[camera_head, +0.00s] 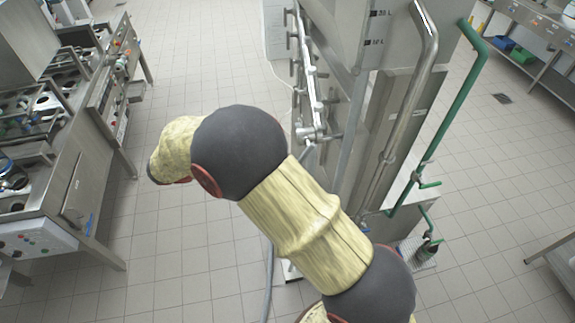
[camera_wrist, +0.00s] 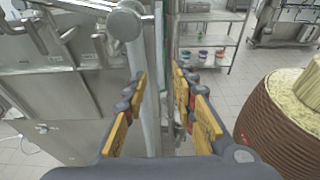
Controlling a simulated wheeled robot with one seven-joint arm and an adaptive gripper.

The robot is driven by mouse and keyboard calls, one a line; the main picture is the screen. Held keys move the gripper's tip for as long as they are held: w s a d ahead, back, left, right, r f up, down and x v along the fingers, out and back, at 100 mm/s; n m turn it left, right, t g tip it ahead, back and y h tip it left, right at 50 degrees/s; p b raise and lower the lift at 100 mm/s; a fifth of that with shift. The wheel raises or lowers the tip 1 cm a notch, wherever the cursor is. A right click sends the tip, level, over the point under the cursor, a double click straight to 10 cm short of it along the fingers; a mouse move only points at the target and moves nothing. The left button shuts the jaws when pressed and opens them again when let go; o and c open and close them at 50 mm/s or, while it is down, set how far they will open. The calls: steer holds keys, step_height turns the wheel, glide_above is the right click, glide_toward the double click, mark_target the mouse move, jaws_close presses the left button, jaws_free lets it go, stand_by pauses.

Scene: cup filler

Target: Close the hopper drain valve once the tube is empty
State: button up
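The steel machine (camera_head: 400,100) stands right of my arm in the head view. A thin upright tube (camera_head: 352,120) runs beside litre marks on its panel; I cannot tell whether it holds liquid. A pipe with several small handles (camera_head: 308,75) runs along its left side. I cannot tell which fitting is the hopper drain valve. My gripper (camera_wrist: 160,88) is open in the wrist view, with its yellow-padded fingers apart. An upright pipe (camera_wrist: 149,112) shows between the fingers; contact cannot be told. A round pipe end (camera_wrist: 125,20) is above the left finger.
A green pipe (camera_head: 452,115) with green handles runs down the machine's right side. A steel counter with equipment (camera_head: 75,190) stands at the left. A shelf with small buckets (camera_wrist: 207,42) is behind in the wrist view. The tiled floor (camera_head: 190,265) left of my arm is mostly clear.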

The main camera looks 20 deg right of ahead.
steer(key=v, duration=0.5)
steer(key=shift+a, duration=0.2)
stand_by(0.3)
steer(key=s+d+f+m+y+b, duration=0.2)
steer(key=s+f+m+y+b, duration=0.4)
steer(key=s+f+y, duration=0.5)
steer(key=s+d+f+m+t+y+b, duration=0.2)
steer(key=s+d+f+m+t+b, duration=0.1)
steer(key=b, duration=0.8)
steer(key=s+d+f+m+t+y+b, duration=0.2)
steer(key=s+d+f+m+t+b, duration=0.1)
steer(key=s+d+f+m+b, duration=0.3)
steer(key=shift+s+d+m+b, duration=0.2)
steer(key=shift+d+m+b, duration=1.45)
steer(key=shift+b, duration=1.55)
